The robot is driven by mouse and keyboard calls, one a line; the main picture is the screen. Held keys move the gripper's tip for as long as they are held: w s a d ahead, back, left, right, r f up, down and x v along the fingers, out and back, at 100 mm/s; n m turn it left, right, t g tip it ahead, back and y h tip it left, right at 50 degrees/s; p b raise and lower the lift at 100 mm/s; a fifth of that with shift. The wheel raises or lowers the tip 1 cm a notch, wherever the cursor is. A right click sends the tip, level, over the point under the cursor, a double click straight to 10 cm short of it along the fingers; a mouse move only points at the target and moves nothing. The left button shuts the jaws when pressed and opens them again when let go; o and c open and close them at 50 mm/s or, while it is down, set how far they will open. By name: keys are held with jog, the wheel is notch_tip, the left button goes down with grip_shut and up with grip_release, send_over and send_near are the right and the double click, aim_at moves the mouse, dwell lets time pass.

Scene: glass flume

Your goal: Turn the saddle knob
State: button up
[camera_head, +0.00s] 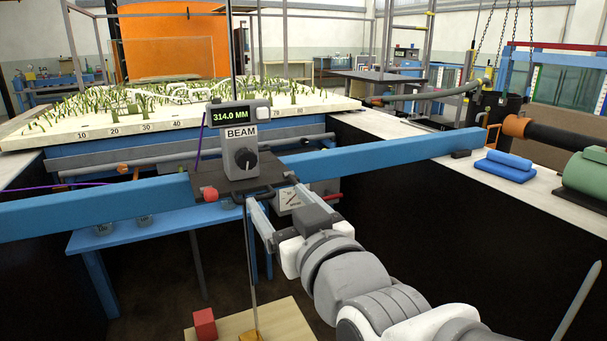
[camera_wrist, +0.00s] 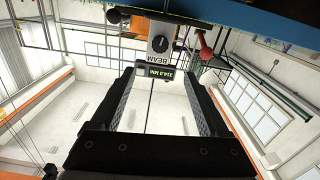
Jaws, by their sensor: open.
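A grey box marked BEAM (camera_head: 238,138) stands on a dark plate over the blue beam (camera_head: 375,154). On its face is a black round knob (camera_head: 246,159) with a pale pointer mark; it also shows upside down in the wrist view (camera_wrist: 160,44). The green readout (camera_head: 231,115) says 314.0 MM. A red ball-like knob (camera_head: 210,193) sits at the plate's left front. My gripper (camera_head: 270,192) is open and empty, below and right of the black knob. In the wrist view the black knob lies beyond the fingertips (camera_wrist: 158,78), sideways between them.
A thin vertical rod passes the box. A dark loop handle (camera_head: 254,197) lies at the plate's front edge, close to my fingers. A red cube (camera_head: 204,324) sits on a wooden board below.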

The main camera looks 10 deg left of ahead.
jog(key=p, duration=0.8)
send_near(248, 161)
jog(key=x, duration=0.9)
jog(key=shift+w+a, duration=0.15)
jog(key=shift+b, duration=0.4)
grip_shut()
